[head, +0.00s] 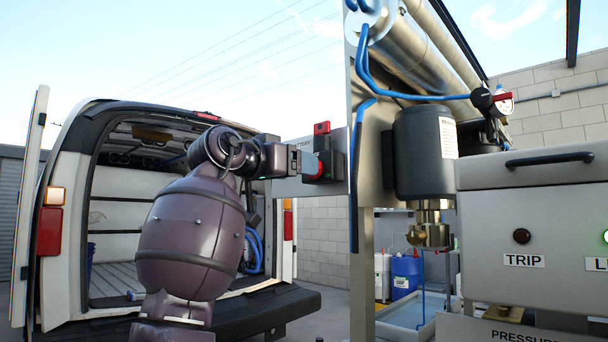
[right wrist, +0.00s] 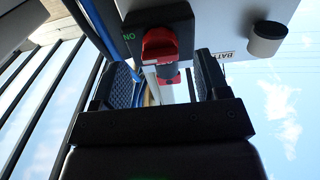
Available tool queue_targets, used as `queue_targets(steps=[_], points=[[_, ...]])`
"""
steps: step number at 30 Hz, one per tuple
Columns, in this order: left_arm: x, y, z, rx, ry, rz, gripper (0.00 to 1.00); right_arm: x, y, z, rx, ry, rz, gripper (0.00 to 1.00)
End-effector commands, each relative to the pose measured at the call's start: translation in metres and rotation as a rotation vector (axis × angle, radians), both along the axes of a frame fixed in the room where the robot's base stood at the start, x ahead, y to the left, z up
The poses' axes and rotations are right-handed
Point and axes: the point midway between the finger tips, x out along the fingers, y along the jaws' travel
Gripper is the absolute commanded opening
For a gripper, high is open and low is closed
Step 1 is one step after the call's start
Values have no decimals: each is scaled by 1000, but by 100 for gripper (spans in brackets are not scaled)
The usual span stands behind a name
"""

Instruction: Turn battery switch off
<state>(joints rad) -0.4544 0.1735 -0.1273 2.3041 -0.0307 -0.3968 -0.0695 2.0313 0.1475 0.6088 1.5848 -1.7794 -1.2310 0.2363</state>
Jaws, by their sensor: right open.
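The battery switch is a black box with a red knob on a grey panel, left of the dark motor in the head view (head: 330,165). In the right wrist view its red knob (right wrist: 160,46) shows on the black housing, beside a green "ON" mark. A partly cut-off "BATT..." label is next to it. My right gripper (head: 304,162) is in front of the switch, close to the knob. In the right wrist view its two fingers (right wrist: 165,78) are apart, with the knob ahead of and between them. Contact cannot be told. My left gripper is not in view.
A red-topped fitting (head: 322,129) stands just above the switch. Blue hoses (head: 362,130) run down the frame right of it. A dark motor (head: 417,150) and a control box (head: 530,190) are further right. An open van (head: 108,125) stands behind my arm.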

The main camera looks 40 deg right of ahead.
Motion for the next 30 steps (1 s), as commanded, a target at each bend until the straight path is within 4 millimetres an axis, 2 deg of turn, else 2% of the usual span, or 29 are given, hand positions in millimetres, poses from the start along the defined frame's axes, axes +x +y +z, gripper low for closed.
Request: queue_targets(steps=[3,9,20,27,30], points=[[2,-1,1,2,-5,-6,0,3,-17,-2,1,1,-1,68],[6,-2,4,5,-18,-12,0,3,-32,-1,0,1,0,68],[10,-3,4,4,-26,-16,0,3,-35,0,-1,0,1,67],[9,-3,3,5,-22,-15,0,3,-35,0,-1,0,1,30],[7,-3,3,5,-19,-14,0,3,-35,0,-1,0,1,19]])
